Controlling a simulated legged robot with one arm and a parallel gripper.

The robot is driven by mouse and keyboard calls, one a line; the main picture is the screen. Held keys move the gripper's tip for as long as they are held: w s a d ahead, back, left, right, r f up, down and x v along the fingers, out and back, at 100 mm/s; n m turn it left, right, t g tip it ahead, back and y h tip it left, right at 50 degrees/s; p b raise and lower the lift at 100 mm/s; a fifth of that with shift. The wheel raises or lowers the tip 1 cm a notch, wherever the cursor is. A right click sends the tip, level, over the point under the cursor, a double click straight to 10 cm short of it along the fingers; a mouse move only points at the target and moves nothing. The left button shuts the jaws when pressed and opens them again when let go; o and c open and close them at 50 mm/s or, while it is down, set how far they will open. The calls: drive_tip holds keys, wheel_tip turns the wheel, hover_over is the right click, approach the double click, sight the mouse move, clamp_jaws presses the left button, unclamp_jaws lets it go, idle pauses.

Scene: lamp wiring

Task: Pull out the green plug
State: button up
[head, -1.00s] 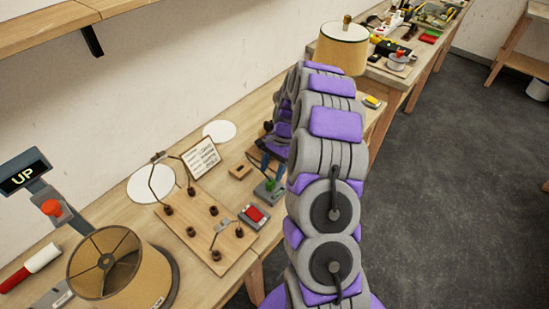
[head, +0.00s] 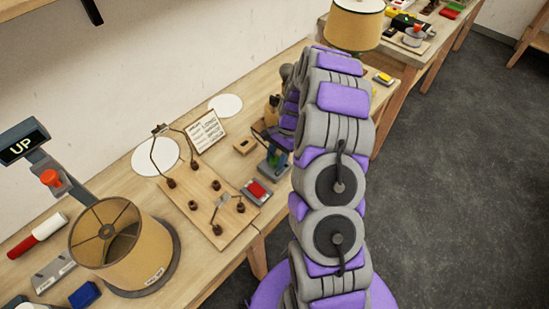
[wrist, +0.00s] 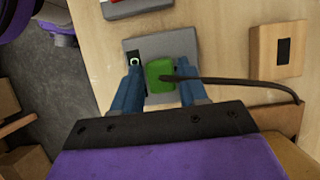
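The green plug (wrist: 160,74) sits at the grey socket block (wrist: 140,46) in the wrist view, with a dark cord running from it to the right. My gripper (wrist: 161,80) has its blue fingers apart, one on each side of the plug with small gaps; contact cannot be made out. The dark slot with a bright ring on the block lies beside the left finger. In the head view the socket block (head: 271,172) stands at the bench's front edge, and my gripper (head: 275,155) is low over it, largely hiding the plug.
A red-button box (head: 257,192) stands close beside the block. A wooden block with a dark slot (head: 245,146) is behind it. The wiring board (head: 215,225), a sign card (head: 207,130) and a lampshade (head: 115,245) are to the left. Another lamp (head: 354,25) stands farther back.

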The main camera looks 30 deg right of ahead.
sight(275, 157)
drive_tip(key=shift+d, duration=0.1)
drive_tip(key=shift+c, duration=0.7)
drive_tip(key=shift+a, duration=0.5)
drive_tip(key=c, duration=0.6)
drive_tip(key=o, duration=0.5)
drive_tip(key=shift+c, duration=0.2)
clamp_jaws()
drive_tip(key=shift+d+r+p, duration=0.1)
drive_tip(key=shift+r+p, duration=0.55)
drive_tip(key=shift+r, duration=0.1)
drive_tip(key=shift+r+p, duration=1.35)
drive_tip(key=shift+r, duration=0.85)
